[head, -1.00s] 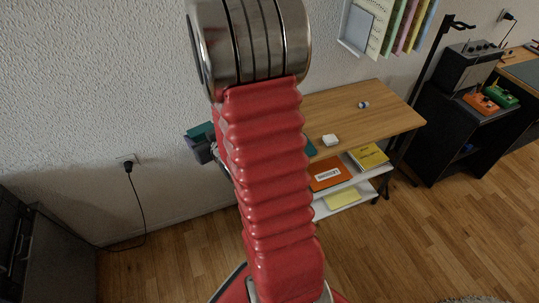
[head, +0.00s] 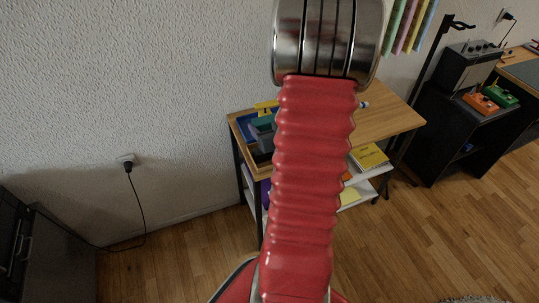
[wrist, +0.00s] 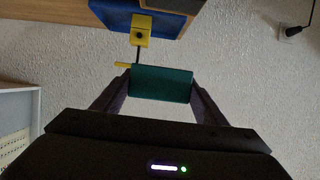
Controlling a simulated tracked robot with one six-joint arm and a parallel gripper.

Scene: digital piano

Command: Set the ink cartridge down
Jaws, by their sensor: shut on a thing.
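The ink cartridge, a teal block (wrist: 161,84), is held between the two dark fingers of my gripper (wrist: 160,92) in the wrist view. In the head view, the teal cartridge (head: 263,120) shows at the left end of the wooden desk, with my dark gripper (head: 262,132) around it. My red arm hides part of the desk to its right. The cartridge appears close to a blue tray (head: 243,128). I cannot tell whether it touches anything beneath it.
The blue tray also shows in the wrist view (wrist: 115,14), with a yellow piece (wrist: 141,28) near the cartridge. The wooden desktop (head: 385,120) is mostly bare on the right. A yellow book (head: 369,157) lies on the shelf below. A black socket plug (head: 128,166) is on the wall.

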